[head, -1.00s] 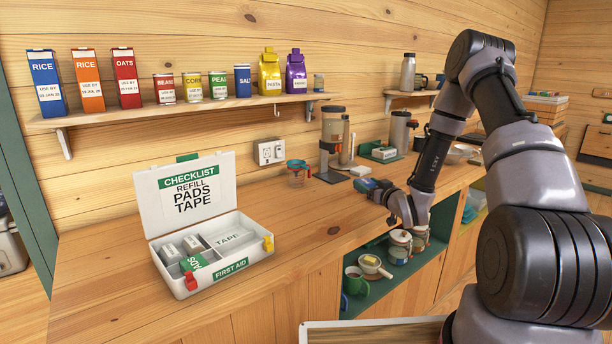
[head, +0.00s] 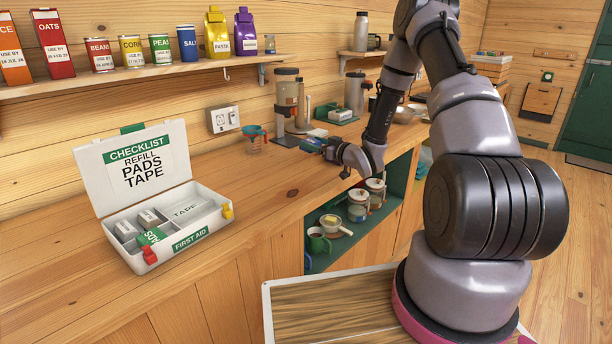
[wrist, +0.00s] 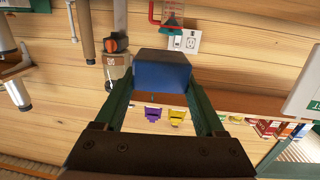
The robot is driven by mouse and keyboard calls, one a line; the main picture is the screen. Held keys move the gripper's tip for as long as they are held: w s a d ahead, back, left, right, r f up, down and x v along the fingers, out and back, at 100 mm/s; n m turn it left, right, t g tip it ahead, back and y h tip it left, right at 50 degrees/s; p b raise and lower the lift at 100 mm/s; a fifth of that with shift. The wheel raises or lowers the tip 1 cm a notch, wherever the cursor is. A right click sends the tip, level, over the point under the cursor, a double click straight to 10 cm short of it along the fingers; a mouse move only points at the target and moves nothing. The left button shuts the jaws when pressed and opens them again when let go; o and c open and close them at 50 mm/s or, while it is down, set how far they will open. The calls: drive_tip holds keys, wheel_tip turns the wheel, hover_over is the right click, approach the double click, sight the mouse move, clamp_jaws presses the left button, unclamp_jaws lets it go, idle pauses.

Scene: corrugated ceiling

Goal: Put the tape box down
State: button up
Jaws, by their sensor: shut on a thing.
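My gripper (head: 333,149) is over the wooden counter, right of the first-aid kit. It is shut on a dark blue box (wrist: 161,75), which sits between the two fingers in the wrist view. No label shows on the box's visible face, so I cannot tell if it is the tape box. The head view does not show clearly whether the box touches the counter. The open white first-aid kit (head: 197,239) stands at the left. Its lid reads "Checklist, refill pads, tape".
A measuring cup (head: 255,140) and a coffee maker (head: 288,105) stand behind my gripper. The counter (head: 270,185) between kit and gripper is clear. Mugs and jars fill the open shelf below.

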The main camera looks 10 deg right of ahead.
sight(310, 177)
drive_tip(key=shift+w+a+n+g+y, duration=0.15)
drive_tip(key=shift+a+n+g+y, duration=0.35)
drive_tip(key=shift+y, duration=0.1)
drive_tip(key=shift+f, duration=0.15)
wheel_tip(310, 177, down, 9)
drive_tip(key=shift+f, duration=0.15)
drive_tip(key=shift+f, duration=0.15)
drive_tip(key=o, duration=1.3)
